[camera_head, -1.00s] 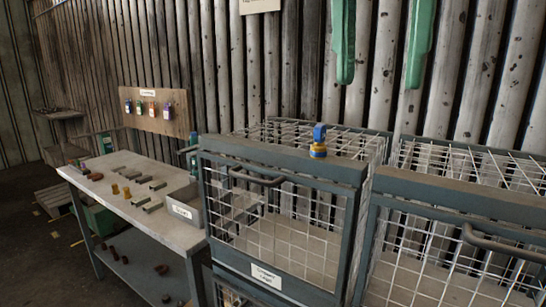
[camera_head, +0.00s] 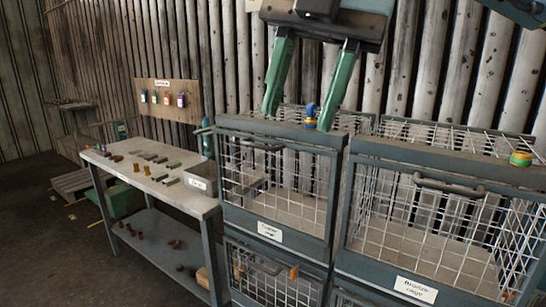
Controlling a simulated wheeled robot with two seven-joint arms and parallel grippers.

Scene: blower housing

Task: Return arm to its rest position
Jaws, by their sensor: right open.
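My right gripper (camera_head: 306,90) comes down from the top of the view, with its two green fingers spread apart. It is open, and its fingertips are near the top front edge of the left wire cage (camera_head: 280,128). A small blue and yellow object (camera_head: 310,115) stands on that edge between the fingers as seen from here. I cannot tell how far the fingers are from it in depth. My left gripper is not in view.
A second wire cage (camera_head: 440,158), labelled as bronze, stands to the right with a yellow and green round object (camera_head: 521,159) on top. A workbench (camera_head: 195,203) with several small parts stands at left. A board (camera_head: 170,112) with padlocks hangs behind it.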

